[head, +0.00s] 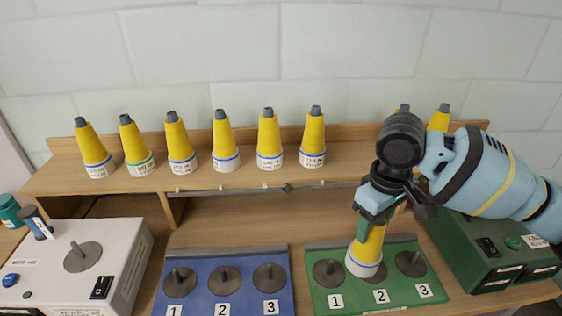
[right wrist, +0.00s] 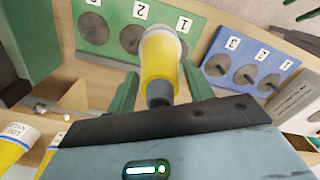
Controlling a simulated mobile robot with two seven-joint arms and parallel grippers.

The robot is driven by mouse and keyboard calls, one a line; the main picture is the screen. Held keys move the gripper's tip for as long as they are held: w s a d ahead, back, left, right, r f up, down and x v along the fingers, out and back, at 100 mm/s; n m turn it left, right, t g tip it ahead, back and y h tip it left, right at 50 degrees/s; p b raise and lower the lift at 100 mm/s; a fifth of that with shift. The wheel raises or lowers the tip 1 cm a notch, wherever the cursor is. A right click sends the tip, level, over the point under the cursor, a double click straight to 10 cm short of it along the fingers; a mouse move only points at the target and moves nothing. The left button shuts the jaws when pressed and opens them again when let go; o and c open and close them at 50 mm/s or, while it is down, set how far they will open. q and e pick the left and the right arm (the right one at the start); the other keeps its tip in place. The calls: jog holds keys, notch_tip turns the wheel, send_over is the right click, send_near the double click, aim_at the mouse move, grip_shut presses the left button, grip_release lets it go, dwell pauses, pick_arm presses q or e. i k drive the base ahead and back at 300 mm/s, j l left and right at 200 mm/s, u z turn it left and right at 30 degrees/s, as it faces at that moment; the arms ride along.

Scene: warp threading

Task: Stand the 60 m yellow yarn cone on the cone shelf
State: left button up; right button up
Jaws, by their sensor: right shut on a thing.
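My right gripper (head: 375,212) points down and is shut on the narrow top of a yellow yarn cone (head: 366,252) with a white base. The cone also shows between the fingers in the right wrist view (right wrist: 160,62). It is nearly upright over the green board (head: 318,300), in front of the middle peg; I cannot tell its height above the board. Its label is not readable. The wooden cone shelf (head: 235,181) runs along the wall, with several yellow cones (head: 269,135) standing on it. My left gripper is not in view.
The shelf has a bare stretch (head: 350,150) right of its middle cones. My right arm hides part of the shelf's right end, where more cones (head: 440,118) stand. A blue pegged board (head: 222,300), a white scale-like box (head: 120,245) and a green box (head: 470,240) stand in front.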

aim_at(352, 159)
jog(key=u, duration=1.25)
jog(key=l+u, duration=0.15)
jog(key=k+l, duration=0.1)
jog(key=l, duration=0.3)
jog(key=k+l, duration=0.15)
jog(key=l, duration=0.25)
jog(key=k+l, duration=0.1)
jog(key=l, duration=0.25)
jog(key=k+l, duration=0.1)
jog(key=l, duration=0.3)
